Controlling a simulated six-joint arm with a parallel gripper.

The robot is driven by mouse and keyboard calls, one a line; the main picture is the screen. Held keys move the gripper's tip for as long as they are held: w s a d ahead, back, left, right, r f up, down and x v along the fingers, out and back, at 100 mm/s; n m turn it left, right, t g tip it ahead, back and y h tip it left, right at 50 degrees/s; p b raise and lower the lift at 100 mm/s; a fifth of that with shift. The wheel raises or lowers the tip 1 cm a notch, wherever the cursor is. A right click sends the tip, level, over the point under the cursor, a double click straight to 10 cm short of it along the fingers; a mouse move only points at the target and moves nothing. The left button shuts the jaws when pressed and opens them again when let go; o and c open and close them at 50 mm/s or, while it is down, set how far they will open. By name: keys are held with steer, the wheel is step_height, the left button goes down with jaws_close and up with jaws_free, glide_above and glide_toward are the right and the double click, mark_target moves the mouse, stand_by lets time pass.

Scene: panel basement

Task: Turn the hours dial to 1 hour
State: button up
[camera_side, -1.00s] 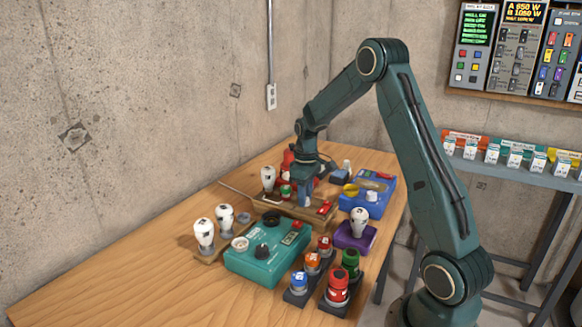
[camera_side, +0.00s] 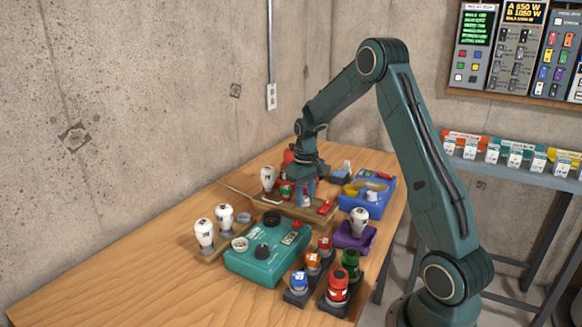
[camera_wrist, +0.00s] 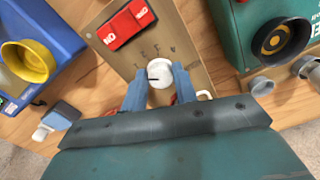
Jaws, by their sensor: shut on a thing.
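In the wrist view the white round dial (camera_wrist: 158,74) sits on a tan panel (camera_wrist: 184,40) with small dark marks around it, too small to read surely. A short black line on the dial points roughly left in that view. My gripper (camera_wrist: 160,84) has its two blue fingers on either side of the dial, shut on it. In the side view my gripper (camera_side: 305,195) points down at the wooden-coloured box (camera_side: 263,202); its fingers largely hide the dial there.
A red switch (camera_wrist: 127,24) is on the same panel, close to the dial. A teal box (camera_side: 262,266) with dark knobs, a blue box (camera_side: 385,203) with a yellow cup and a purple block (camera_side: 352,240) with a bulb stand close around. The table's front left is clear.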

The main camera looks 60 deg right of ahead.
mark_target(305, 198)
steer(key=shift+r+m, duration=0.1)
steer(key=shift+m, duration=1.1)
steer(key=shift+w, duration=0.1)
steer(key=o, duration=1)
steer(key=shift+c, duration=0.2)
step_height(305, 198, up, 14)
steer(key=shift+a, duration=0.1)
